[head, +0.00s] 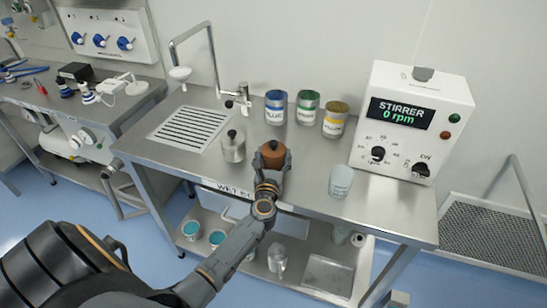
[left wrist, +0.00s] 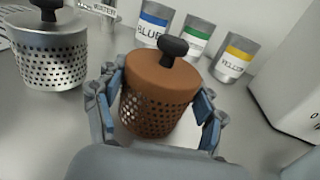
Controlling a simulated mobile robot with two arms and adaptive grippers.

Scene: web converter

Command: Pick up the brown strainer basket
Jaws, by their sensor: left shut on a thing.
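The brown strainer basket (head: 271,153) has a perforated wall, a brown lid and a black knob. It stands upright near the front edge of the metal table, and I cannot tell whether it touches the surface. My left gripper (head: 270,172) is shut on it, with a blue-padded finger on each side of its wall. In the left wrist view the brown strainer basket (left wrist: 160,88) sits between the fingers of the left gripper (left wrist: 162,118). My right gripper is not in view.
A silver strainer basket (head: 233,147) stands just left. Blue (head: 277,107), green (head: 307,107) and yellow (head: 335,120) labelled cans stand behind. A pale beaker (head: 341,181) and the stirrer box (head: 411,122) are to the right. A drain grate (head: 188,128) and tap (head: 243,95) lie left.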

